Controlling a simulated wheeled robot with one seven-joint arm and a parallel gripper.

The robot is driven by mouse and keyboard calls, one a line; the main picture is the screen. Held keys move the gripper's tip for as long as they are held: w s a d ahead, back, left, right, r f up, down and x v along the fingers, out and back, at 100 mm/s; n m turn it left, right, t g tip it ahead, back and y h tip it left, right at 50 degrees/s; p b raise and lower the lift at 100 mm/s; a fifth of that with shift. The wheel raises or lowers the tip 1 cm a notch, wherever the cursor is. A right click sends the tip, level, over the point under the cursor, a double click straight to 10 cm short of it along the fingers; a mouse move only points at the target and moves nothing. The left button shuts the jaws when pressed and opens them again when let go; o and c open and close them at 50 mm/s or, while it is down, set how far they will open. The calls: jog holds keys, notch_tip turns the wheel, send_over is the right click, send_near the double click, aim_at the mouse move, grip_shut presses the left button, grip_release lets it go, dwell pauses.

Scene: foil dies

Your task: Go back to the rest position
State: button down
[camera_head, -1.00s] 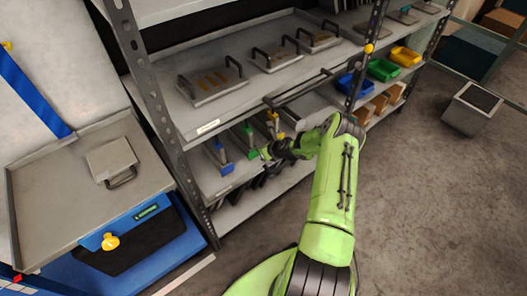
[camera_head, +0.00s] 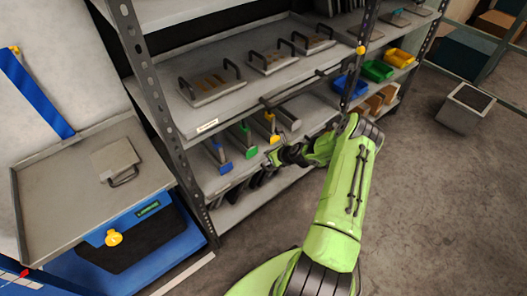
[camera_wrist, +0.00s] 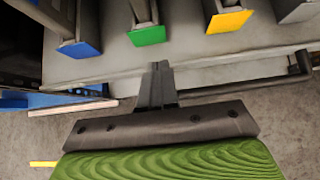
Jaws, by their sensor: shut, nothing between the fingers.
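My green arm (camera_head: 342,200) reaches toward the shelf rack, and my gripper (camera_head: 268,162) is in front of the lower shelf, close to its front edge. In the wrist view my gripper (camera_wrist: 158,68) is shut with its fingers together and nothing between them. Tools with blue (camera_wrist: 80,50), green (camera_wrist: 147,36) and yellow (camera_wrist: 228,20) end faces stand on the shelf beyond the fingertips, apart from them. In the head view the blue tool (camera_head: 222,158), green tool (camera_head: 248,142) and yellow tool (camera_head: 272,127) stand in a row.
The upper shelf (camera_head: 225,115) holds several handled plates. Blue, green (camera_head: 377,70) and yellow bins sit to the right. A tray table (camera_head: 60,205) carrying a handled plate (camera_head: 115,160) stands at left. A dark bar (camera_head: 310,88) runs along the shelf front.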

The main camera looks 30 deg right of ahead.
jog(key=p+v, duration=0.1)
jog(key=v, duration=0.4)
jog(key=shift+s+r, duration=0.2)
jog(key=shift+s, duration=0.05)
